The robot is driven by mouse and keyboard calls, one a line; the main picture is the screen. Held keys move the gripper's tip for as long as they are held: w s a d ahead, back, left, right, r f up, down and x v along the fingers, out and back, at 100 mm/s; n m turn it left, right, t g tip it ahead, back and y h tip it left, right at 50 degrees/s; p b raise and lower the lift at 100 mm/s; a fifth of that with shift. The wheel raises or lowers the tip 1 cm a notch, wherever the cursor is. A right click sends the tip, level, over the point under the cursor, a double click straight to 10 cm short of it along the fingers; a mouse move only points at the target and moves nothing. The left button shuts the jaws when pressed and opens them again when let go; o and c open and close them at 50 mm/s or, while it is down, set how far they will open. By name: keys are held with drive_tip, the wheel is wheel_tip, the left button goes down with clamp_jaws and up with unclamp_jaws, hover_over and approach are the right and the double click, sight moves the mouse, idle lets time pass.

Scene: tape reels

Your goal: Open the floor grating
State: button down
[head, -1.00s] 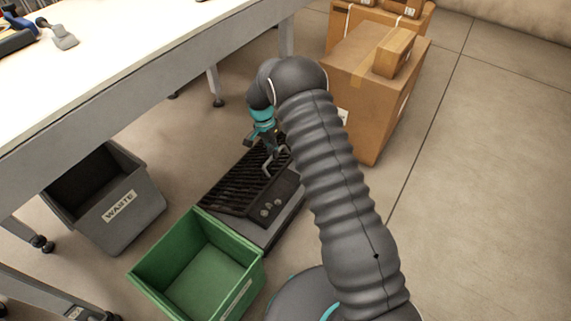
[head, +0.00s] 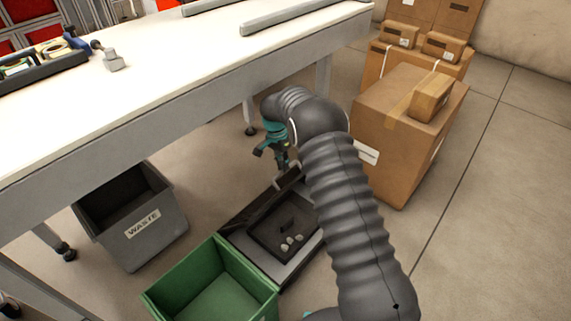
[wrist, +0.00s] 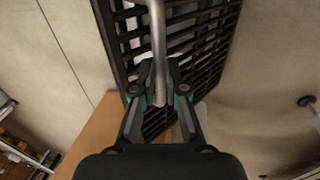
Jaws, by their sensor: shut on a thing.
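The dark slatted floor grating (head: 262,203) is raised on edge at a steep tilt beside its opening, seen nearly edge-on in the head view. Its black bars (wrist: 205,45) fill the upper middle of the wrist view. My gripper (wrist: 160,98) is shut on the grating's grey metal handle (wrist: 158,45), which runs between the fingers. In the head view my gripper (head: 283,178) is at the grating's upper edge, and my arm hides part of it. The uncovered recess (head: 272,240) is dark and holds several small pale lumps (head: 290,243).
A green bin (head: 210,285) stands against the front left of the grey floor frame. A grey waste bin (head: 140,220) is farther left, under the white workbench (head: 180,75). Cardboard boxes (head: 385,150) stand behind and right of my arm. The floor at right is clear.

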drive_tip(key=c, duration=1.5)
unclamp_jaws()
drive_tip(key=shift+s+a+f, duration=0.1)
drive_tip(key=shift+a+f, duration=0.05)
drive_tip(key=shift+f, duration=0.3)
drive_tip(key=shift+s+a+f, duration=0.1)
drive_tip(key=shift+a+f, duration=0.05)
drive_tip(key=shift+f, duration=0.3)
drive_tip(key=o, duration=0.3)
drive_tip(key=shift+w+a+f, duration=0.1)
drive_tip(key=shift+a+f, duration=0.05)
drive_tip(key=shift+f, duration=0.1)
drive_tip(key=shift+w+d+r, duration=0.15)
drive_tip(key=shift+d+r, duration=0.25)
